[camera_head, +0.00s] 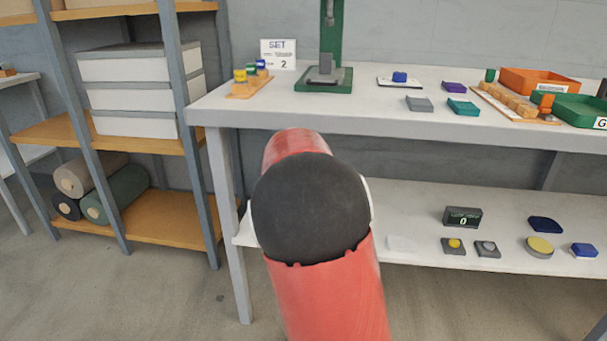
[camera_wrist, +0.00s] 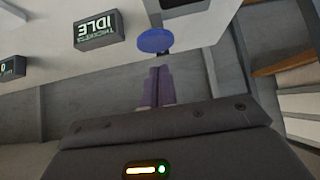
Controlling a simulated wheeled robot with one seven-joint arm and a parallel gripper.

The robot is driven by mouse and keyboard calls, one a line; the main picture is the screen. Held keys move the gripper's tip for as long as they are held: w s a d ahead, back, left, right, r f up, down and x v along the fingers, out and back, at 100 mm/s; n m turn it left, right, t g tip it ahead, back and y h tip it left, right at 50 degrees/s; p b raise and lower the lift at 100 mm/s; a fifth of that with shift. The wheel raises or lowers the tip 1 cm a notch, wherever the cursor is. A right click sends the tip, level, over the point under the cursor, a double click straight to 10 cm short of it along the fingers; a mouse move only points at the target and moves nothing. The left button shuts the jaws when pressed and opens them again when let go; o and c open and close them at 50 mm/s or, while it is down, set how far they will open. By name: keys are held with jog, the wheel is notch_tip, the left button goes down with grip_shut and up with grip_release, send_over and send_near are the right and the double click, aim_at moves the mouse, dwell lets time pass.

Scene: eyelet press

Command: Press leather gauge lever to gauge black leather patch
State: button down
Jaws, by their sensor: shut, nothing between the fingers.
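In the wrist view my gripper (camera_wrist: 161,70) is shut and empty, its two fingers side by side. A round blue knob (camera_wrist: 153,40) shows just beyond the fingertips; it may be the gauge lever's top. I cannot tell whether the fingers touch it. A dark display box (camera_wrist: 97,31) reading IDLE, upside down, stands to the left of the knob. In the head view my red arm hides the gripper and the gauge. I cannot pick out the black leather patch in either view.
The lower shelf (camera_head: 420,205) holds a display reading 0 (camera_head: 462,217), yellow-button (camera_head: 453,246) and grey-button (camera_head: 487,248) blocks and a yellow disc (camera_head: 539,247). A green press (camera_head: 324,80) and trays (camera_head: 540,81) stand on the tabletop (camera_head: 400,121). A storage rack (camera_head: 185,100) is left.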

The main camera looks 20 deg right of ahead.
jog(key=shift+f, duration=1.25)
